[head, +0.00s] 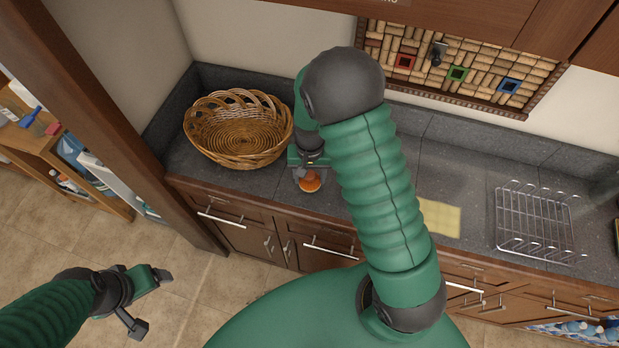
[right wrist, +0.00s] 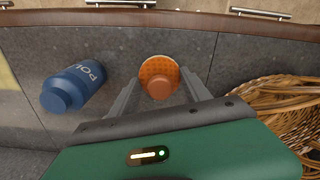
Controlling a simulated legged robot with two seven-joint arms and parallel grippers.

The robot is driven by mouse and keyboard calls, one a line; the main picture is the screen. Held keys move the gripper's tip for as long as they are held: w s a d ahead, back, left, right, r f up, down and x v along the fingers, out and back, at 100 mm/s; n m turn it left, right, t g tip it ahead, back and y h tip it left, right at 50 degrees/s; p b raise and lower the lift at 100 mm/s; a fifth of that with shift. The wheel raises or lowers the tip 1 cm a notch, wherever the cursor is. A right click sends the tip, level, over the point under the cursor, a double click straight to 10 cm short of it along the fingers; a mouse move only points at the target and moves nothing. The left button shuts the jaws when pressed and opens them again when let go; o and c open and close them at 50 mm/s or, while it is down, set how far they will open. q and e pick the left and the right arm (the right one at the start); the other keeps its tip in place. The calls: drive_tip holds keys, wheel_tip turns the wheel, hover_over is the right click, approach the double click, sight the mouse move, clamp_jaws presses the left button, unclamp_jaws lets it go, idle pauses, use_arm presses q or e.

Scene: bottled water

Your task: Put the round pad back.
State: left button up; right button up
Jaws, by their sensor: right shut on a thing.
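The round pad (head: 310,184) is orange, with a knob on top. It is at the front part of the counter, just right of the wicker basket, in the head view. In the right wrist view the pad (right wrist: 158,67) shows a dotted disc around its knob. My right gripper (head: 309,176) points down and is shut on the pad, one finger on each side. I cannot tell whether the pad touches the counter. My left gripper (head: 149,301) is open and empty, low at the left over the floor, away from the counter.
A wicker basket (head: 238,128) stands left of my right gripper. A blue bottle (right wrist: 75,87) lies on the counter in the right wrist view; my arm hides it in the head view. A yellow cloth (head: 439,217) and wire rack (head: 536,222) are farther right.

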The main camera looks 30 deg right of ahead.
sight(309, 182)
wheel_tip(309, 182, down, 3)
drive_tip(key=shift+s+a+f+p, duration=0.1)
drive_tip(key=shift+p, duration=0.35)
drive_tip(key=shift+f, duration=0.1)
drive_tip(key=shift+f, duration=0.1)
drive_tip(key=o, duration=1.2)
